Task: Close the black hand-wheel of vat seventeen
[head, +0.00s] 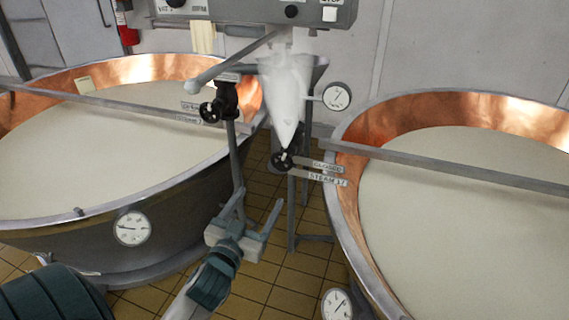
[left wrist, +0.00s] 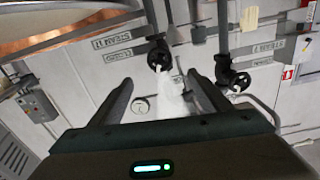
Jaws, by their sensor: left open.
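The black hand-wheel (head: 281,160) with the "STEAM 17" label plate (head: 328,179) sits on a valve beside the right vat (head: 345,190). A white plume (head: 288,95) rises above it. The same hand-wheel shows in the left wrist view (left wrist: 157,60), just beyond the fingertips. My left gripper (head: 261,198) is open and empty, below the wheel and apart from it. In the left wrist view its two fingers (left wrist: 160,78) stand wide apart, with the plume between them. My right gripper is not in view.
A second black hand-wheel (head: 209,112) with its own label plates stands by the left vat (head: 130,255); it also shows in the left wrist view (left wrist: 239,83). A round gauge (head: 336,96) is right of the plume. Tiled floor (head: 262,283) is open between the vats.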

